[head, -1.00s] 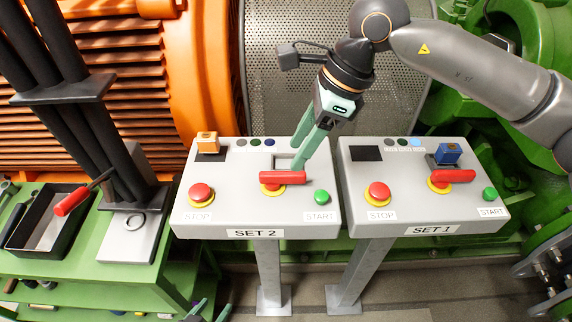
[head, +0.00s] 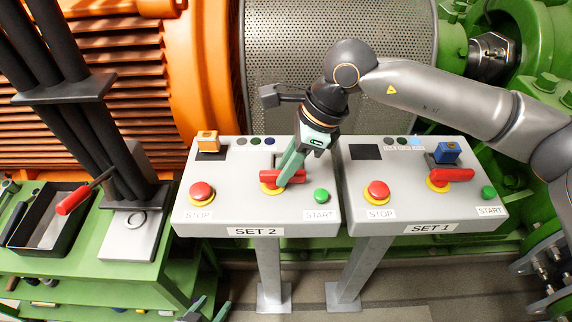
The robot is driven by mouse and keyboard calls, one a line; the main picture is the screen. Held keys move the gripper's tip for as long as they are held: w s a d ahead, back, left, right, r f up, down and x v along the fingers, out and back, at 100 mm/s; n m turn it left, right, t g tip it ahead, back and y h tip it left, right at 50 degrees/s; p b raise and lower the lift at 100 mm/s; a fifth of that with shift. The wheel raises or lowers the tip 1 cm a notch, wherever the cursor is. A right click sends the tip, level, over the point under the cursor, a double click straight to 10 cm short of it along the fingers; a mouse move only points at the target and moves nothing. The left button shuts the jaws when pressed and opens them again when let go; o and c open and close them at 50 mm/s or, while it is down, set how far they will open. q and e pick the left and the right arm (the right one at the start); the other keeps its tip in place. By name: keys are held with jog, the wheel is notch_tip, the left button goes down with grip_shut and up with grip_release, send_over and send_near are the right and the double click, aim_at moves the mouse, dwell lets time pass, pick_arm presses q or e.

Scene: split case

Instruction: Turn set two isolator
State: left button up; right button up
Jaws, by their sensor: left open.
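The SET 2 isolator (head: 296,176) is a red bar handle on a yellow disc on the SET 2 panel (head: 225,222). It lies crosswise, roughly left to right. My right gripper (head: 284,179), with green fingers, reaches down onto this handle from above. One finger crosses in front of the bar; the other is mostly hidden, so its grip is unclear. My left gripper (head: 206,311) shows only at the bottom edge, low in front of the panels. Its two fingertips are apart and empty, far from the handle.
SET 2 also has a red STOP button (head: 201,191), a green START button (head: 321,196) and an orange padlock (head: 207,140). The SET 1 panel (head: 395,213) stands close on the right, with its own red handle (head: 452,174) and blue padlock (head: 447,152). A black tray (head: 22,235) lies left.

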grip_shut()
